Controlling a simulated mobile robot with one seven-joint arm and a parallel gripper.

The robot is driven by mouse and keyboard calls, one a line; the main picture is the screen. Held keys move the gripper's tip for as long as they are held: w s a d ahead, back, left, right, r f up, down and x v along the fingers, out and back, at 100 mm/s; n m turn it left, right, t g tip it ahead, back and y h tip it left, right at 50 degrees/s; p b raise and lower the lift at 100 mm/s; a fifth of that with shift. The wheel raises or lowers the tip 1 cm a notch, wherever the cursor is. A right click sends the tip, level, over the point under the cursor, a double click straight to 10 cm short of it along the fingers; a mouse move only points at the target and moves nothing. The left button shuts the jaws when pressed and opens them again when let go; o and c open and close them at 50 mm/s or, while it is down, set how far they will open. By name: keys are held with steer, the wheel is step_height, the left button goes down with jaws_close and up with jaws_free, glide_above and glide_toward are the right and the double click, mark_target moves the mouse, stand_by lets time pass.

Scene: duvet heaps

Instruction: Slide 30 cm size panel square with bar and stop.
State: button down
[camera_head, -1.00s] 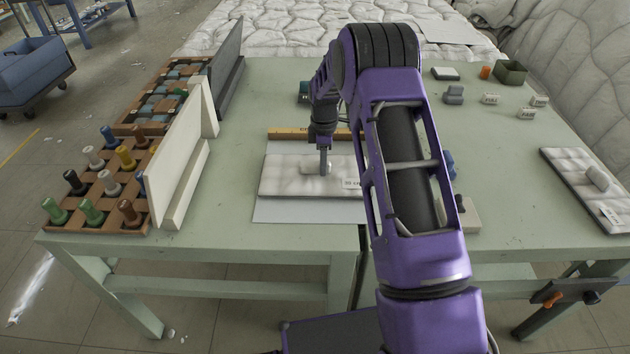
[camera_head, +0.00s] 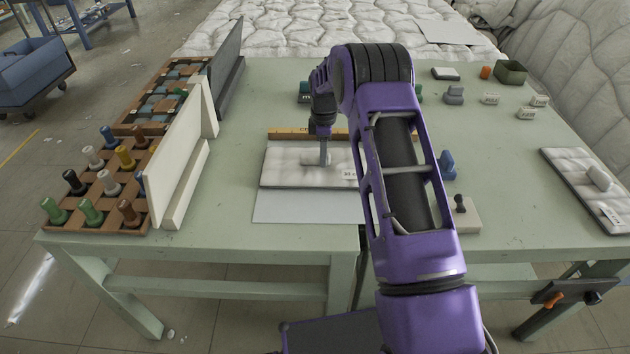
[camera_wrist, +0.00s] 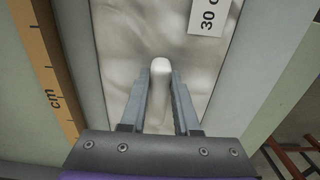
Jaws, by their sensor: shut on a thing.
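The quilted white panel (camera_head: 290,168) lies flat on a pale grey sheet (camera_head: 300,207) on the green table. Its tag (camera_wrist: 208,14) reads "30 c" in the wrist view, with the rest cut off. My gripper (camera_head: 323,160) is shut on the panel's pale grip block (camera_wrist: 160,68), one finger on each side. A yellow bar marked in cm (camera_head: 290,132) runs along the panel's far side. In the wrist view the bar (camera_wrist: 48,70) is at the left, with a grey strip between it and the panel. My arm hides the panel's right end and anything there.
A white upright board (camera_head: 175,165) and a rack of coloured pegs (camera_head: 105,185) stand at the left. Another quilted panel (camera_head: 575,180) lies at the right. A beige block with a dark knob (camera_head: 465,213) sits right of my arm.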

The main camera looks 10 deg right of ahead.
mark_target(330, 150)
steer(key=shift+w+d+b, duration=0.1)
steer(key=shift+w+d, duration=0.1)
steer(key=shift+w, duration=0.75)
steer(key=shift+w+d+b, duration=0.1)
steer(key=shift+w+d, duration=0.1)
steer(key=shift+w, duration=0.8)
steer(key=shift+w+d+b, duration=0.1)
steer(key=shift+w+d, duration=0.1)
steer(key=shift+w, duration=1)
steer(key=shift+r, duration=0.1)
steer(key=shift+d, duration=0.25)
steer(key=shift+s+d, duration=0.15)
steer(key=shift+d, duration=0.8)
steer(key=c, duration=0.6)
jaws_free()
steer(key=shift+o, duration=0.2)
steer(key=shift+a, duration=0.1)
